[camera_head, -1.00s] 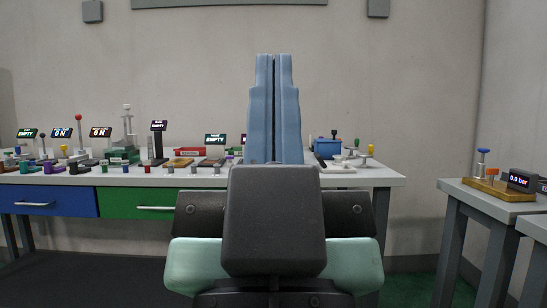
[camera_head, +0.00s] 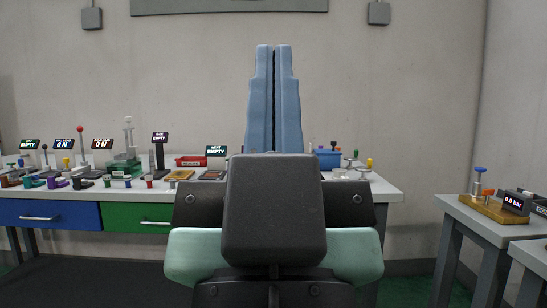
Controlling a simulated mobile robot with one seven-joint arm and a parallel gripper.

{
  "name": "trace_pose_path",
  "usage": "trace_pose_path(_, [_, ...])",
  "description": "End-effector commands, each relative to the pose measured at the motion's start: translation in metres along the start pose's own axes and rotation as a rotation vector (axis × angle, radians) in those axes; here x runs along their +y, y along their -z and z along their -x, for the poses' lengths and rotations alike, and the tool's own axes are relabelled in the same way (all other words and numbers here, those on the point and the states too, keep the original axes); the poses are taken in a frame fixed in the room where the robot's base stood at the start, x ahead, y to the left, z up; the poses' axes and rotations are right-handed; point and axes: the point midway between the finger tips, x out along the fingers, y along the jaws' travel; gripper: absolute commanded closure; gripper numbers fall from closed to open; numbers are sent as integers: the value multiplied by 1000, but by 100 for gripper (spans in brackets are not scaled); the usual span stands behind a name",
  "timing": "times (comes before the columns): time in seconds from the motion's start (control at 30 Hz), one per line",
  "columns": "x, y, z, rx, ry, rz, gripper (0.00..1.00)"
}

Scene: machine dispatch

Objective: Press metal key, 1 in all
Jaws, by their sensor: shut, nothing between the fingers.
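My gripper (camera_head: 274,98) stands upright in the middle of the view, its two long blue fingers pressed together with nothing between them. It hides part of the workbench (camera_head: 376,188) behind it. Many small keys and devices stand in rows on the bench. I cannot tell which of them is the metal key; the pieces at this distance are too small.
Small lit displays, such as a green one (camera_head: 216,150), stand along the bench's back. A blue box (camera_head: 328,159) sits right of my gripper. A side table (camera_head: 466,212) at the right holds a gauge (camera_head: 514,203) reading 0.0 bar. Floor shows between the tables.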

Motion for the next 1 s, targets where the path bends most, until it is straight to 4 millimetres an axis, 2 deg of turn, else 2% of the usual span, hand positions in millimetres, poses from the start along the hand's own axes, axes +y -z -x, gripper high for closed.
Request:
trace_pose_path(0.03, [0,26,-27,1,0,0,100])
trace_pose_path(0.7, [0,180,-189,0,2,-1,100])
trace_pose_path(0.83, [0,202,-213,1,2,-1,100])
trace_pose_path(1.0, [0,211,-222,0,2,-1,100])
